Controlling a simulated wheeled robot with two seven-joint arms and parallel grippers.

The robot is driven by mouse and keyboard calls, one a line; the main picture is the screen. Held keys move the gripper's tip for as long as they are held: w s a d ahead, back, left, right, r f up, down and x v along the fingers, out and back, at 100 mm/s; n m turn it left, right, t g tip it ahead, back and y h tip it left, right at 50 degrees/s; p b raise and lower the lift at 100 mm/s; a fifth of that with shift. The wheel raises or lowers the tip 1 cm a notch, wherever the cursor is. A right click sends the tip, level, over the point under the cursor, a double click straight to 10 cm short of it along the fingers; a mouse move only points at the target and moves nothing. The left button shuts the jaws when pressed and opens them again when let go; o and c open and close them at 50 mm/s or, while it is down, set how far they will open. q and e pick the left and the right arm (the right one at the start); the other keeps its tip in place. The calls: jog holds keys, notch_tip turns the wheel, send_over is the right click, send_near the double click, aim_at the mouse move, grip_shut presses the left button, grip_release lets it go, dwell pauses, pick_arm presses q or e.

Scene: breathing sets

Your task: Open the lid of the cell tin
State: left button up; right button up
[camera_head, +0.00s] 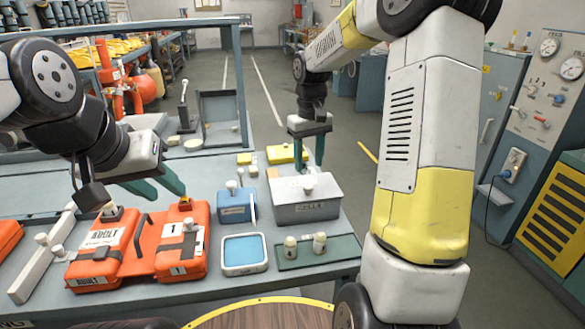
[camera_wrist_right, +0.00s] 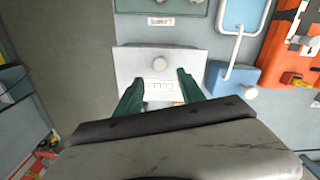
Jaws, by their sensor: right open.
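My left gripper (camera_head: 158,186) is open and empty above the orange cases.
Orange cases (camera_head: 182,255) lie at the left. A blue box (camera_head: 234,208) and a blue-topped tray (camera_head: 244,250) are left of the tin. A green tray (camera_head: 335,250) with two small knobbed pieces lies in front. Yellow blocks (camera_head: 283,154) are behind.

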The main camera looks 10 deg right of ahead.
aim_at(308, 186)
notch_tip(308, 186, down, 7)
jog(key=shift+f, duration=0.2)
jog(key=shift+s, duration=0.1)
grip_shut()
dwell(1.5)
